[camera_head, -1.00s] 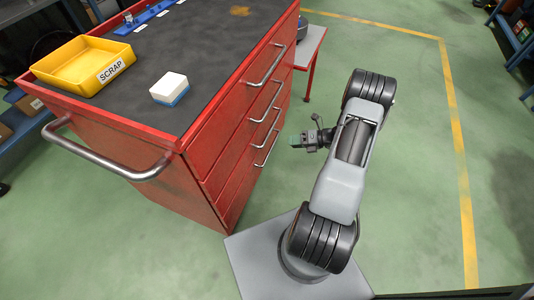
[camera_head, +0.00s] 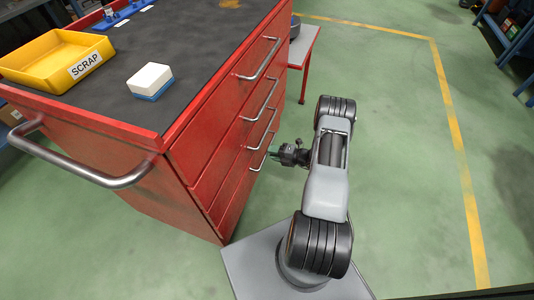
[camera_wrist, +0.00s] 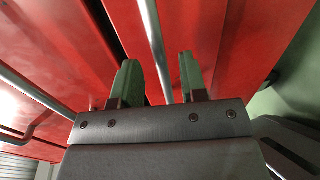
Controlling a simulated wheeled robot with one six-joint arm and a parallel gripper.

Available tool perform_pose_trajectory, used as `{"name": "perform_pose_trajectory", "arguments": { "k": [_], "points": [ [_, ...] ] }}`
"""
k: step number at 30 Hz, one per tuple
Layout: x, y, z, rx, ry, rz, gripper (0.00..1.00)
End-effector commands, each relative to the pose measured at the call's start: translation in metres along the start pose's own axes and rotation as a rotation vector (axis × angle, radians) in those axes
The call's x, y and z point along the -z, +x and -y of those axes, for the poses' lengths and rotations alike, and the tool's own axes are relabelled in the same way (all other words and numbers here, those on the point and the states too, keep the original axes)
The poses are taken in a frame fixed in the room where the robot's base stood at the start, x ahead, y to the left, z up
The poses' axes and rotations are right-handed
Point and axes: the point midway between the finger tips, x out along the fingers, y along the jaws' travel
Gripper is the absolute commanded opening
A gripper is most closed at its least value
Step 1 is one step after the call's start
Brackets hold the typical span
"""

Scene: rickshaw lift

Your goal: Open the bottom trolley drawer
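The red trolley (camera_head: 110,140) stands at the left of the head view, with several drawers stacked on its right-hand face. The bottom drawer's bar handle (camera_head: 261,157) is the lowest one, and the drawers look shut. My gripper (camera_head: 276,154) is beside this handle, at about its height. In the wrist view my gripper (camera_wrist: 160,65) has its two green fingers apart, pointing at the red drawer fronts. A metal bar handle (camera_wrist: 155,42) runs between the fingers in the picture, with space on both sides. How deep the bar sits between them I cannot tell.
A yellow SCRAP bin (camera_head: 60,62) and a white-and-blue block (camera_head: 150,79) rest on the trolley's dark top. A push handle (camera_head: 85,170) juts from its near end. The green floor at right is clear.

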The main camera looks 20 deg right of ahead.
Motion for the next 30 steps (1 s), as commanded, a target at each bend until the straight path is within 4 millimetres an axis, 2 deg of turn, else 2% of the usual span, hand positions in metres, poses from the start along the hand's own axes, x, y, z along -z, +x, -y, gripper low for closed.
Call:
{"name": "perform_pose_trajectory", "arguments": {
  "k": [3,9,20,23,30],
  "points": [
    [0.0,0.016,0.002,0.001,-0.001,-0.002,0.4],
    [0.0,0.03,0.001,0.001,0.0,0.001,0.4],
    [0.0,0.034,0.0,0.0,0.0,0.002,0.4],
    [0.0,0.034,0.0,0.0,0.0,0.002,0.33],
    [-0.001,0.034,0.0,0.0,0.0,0.002,0.1]
  ]
}}
